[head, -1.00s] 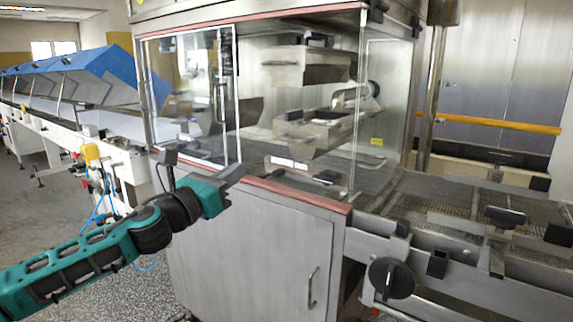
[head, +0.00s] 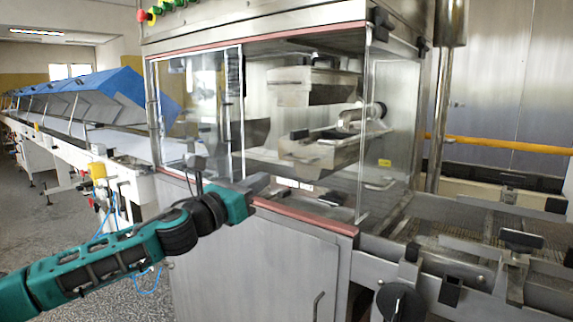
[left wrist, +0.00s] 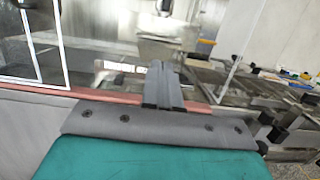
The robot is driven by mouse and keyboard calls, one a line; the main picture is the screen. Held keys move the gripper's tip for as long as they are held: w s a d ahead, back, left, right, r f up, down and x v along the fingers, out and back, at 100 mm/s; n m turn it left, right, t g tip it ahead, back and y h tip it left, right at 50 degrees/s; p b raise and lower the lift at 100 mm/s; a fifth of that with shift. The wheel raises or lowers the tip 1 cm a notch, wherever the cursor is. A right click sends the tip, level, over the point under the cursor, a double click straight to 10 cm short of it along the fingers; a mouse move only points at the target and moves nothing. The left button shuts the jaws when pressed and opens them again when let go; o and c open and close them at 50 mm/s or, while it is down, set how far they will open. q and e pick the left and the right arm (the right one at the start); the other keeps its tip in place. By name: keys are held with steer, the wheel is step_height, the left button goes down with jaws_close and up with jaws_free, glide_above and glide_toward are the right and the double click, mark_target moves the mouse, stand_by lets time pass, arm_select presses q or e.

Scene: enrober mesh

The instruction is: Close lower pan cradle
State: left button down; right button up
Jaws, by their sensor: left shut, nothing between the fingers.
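The lower pan cradle appears to be the metal trough (head: 325,157) behind the clear panels of the steel machine, below a similar upper trough (head: 315,88). It sits tilted; I cannot tell how far open it is. In the left wrist view a metal trough (left wrist: 160,50) shows, blurred, beyond the fingers. My left gripper (head: 262,183) is shut and empty, in front of the machine near its red lower edge, left of and below the lower trough. Its fingers also show in the left wrist view (left wrist: 163,86), together. My right gripper is not in view.
The red ledge (head: 305,216) runs under the clear panels, above a steel cabinet door (head: 265,265). A framed clear door (head: 200,115) is at the left. A mesh conveyor (head: 470,220) extends right. A white conveyor line with blue covers (head: 100,95) stands at the left.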

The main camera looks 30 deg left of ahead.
mark_target(295, 160)
arm_select(q)
steer(key=p+x, duration=0.2)
steer(key=x, duration=0.5)
steer(key=shift+w+d+r+p, duration=0.1)
steer(key=shift+w+r+p, duration=0.05)
steer(key=shift+w+p, duration=0.15)
steer(key=shift+x, duration=0.95)
steer(key=shift+w, duration=0.1)
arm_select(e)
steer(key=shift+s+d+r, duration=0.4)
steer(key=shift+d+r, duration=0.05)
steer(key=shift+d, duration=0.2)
